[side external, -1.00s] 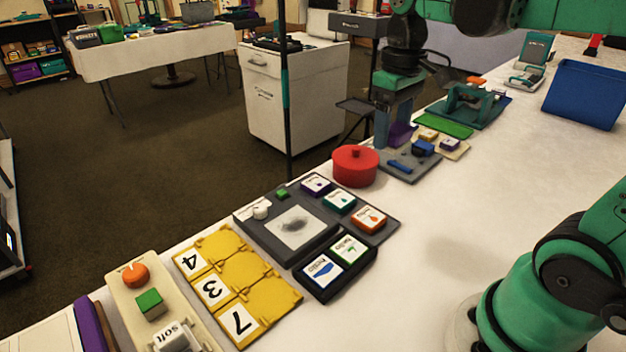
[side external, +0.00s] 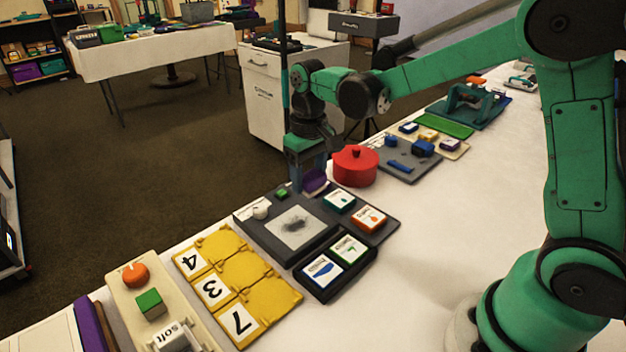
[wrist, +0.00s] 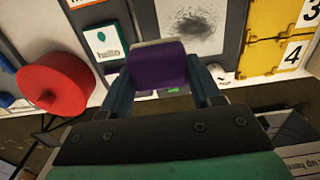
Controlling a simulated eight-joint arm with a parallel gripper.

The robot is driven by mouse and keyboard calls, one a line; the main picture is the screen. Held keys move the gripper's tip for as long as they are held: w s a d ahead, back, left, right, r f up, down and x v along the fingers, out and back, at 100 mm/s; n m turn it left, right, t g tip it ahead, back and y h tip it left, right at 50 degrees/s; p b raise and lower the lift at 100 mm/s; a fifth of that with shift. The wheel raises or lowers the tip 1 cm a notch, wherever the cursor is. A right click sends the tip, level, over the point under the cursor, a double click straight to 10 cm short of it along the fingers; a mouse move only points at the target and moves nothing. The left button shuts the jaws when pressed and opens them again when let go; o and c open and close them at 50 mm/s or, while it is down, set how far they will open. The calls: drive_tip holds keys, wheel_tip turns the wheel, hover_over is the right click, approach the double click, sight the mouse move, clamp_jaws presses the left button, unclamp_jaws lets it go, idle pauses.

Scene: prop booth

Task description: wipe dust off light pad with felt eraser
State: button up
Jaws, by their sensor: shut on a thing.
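The light pad (side external: 324,231) is a dark grey board with a white square panel, and a dark dust smudge (side external: 296,225) lies on the panel. The pad (wrist: 143,23) and the smudge (wrist: 194,22) also show in the wrist view. My gripper (side external: 312,182) is shut on a purple block with a pale edge, which looks like the felt eraser (wrist: 158,66). In the side view the eraser (side external: 315,181) hangs over the pad's far right part, apart from the smudge. It hides the card behind it.
A red round pot (side external: 355,167) stands close to the right of my gripper. Cards in a black tray (side external: 318,291) and yellow number tiles (side external: 256,275) lie in front and left of the pad.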

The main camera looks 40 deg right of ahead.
sight(306, 215)
drive_tip(key=shift+f, duration=2)
drive_tip(key=shift+a+f, duration=0.15)
drive_tip(key=shift+f, duration=0.75)
drive_tip(key=shift+a, duration=0.8)
drive_tip(key=shift+c, duration=0.5)
drive_tip(key=shift+a, duration=3)
drive_tip(key=shift+d, duration=3.9)
drive_tip(key=shift+s+d, duration=0.1)
drive_tip(key=shift+s, duration=0.15)
drive_tip(key=shift+a, duration=4.25)
drive_tip(key=shift+w+d, duration=0.1)
drive_tip(key=shift+d, duration=3.6)
drive_tip(key=shift+d+r, duration=0.15)
drive_tip(key=shift+d, duration=0.45)
drive_tip(key=shift+r, duration=3.95)
drive_tip(key=shift+w+f, duration=0.1)
drive_tip(key=shift+f, duration=0.05)
